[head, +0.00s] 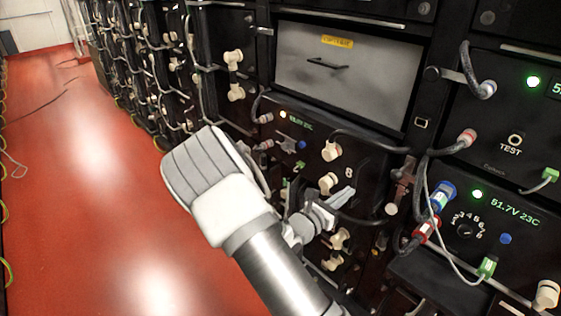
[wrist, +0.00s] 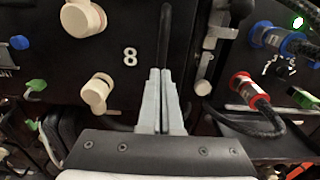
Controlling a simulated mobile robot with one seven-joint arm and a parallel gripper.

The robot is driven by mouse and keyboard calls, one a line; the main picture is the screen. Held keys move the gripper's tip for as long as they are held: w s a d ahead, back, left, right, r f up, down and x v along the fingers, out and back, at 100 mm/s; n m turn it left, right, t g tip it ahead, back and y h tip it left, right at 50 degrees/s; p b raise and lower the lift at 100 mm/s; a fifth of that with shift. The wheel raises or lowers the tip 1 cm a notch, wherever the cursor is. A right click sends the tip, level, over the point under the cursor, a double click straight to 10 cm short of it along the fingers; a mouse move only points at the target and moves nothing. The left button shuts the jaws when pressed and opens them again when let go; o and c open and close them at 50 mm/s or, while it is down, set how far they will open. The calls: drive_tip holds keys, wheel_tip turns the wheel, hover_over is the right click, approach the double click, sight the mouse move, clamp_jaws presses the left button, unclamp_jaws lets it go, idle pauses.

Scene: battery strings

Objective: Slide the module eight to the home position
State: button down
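Module eight (head: 313,153) is a black unit with a white "8", cream knobs and small lights, set in the rack below a grey-fronted drawer. In the wrist view its black face (wrist: 128,30) fills the upper left and middle. My gripper (head: 346,196) is at the front of the module, right of its cream knobs. In the wrist view the fingers (wrist: 161,76) are close together, and a dark upright handle (wrist: 165,35) runs up from between their tips. They look shut on it; its lower part is hidden by the fingers.
A latch (wrist: 212,45) stands right of the module. Red and blue plugs with cables (head: 432,210) hang by the neighbouring unit, which reads 51.7V 23C (head: 500,222). Dark cables cross near my gripper. The red floor aisle (head: 90,200) is clear on the left.

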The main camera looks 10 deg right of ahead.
drive_tip(key=shift+x, duration=2.8)
drive_tip(key=p+v, duration=0.2)
drive_tip(key=v, duration=0.6)
drive_tip(key=shift+a, duration=0.1)
drive_tip(key=s+d+r+m+g+y, duration=0.1)
drive_tip(key=s+r+m+g+y, duration=0.35)
drive_tip(key=s+m, duration=0.5)
drive_tip(key=s+d+r+m+g+y, duration=0.1)
drive_tip(key=s+r+m+g+y, duration=0.2)
drive_tip(key=s+r+m+g, duration=0.5)
drive_tip(key=s+a+r+m+t+y, duration=0.7)
drive_tip(key=s+a+r+m+t, duration=0.1)
drive_tip(key=s+a, duration=0.15)
wheel_tip(320, 180, up, 15)
drive_tip(key=a+p, duration=0.1)
drive_tip(key=p, duration=1.4)
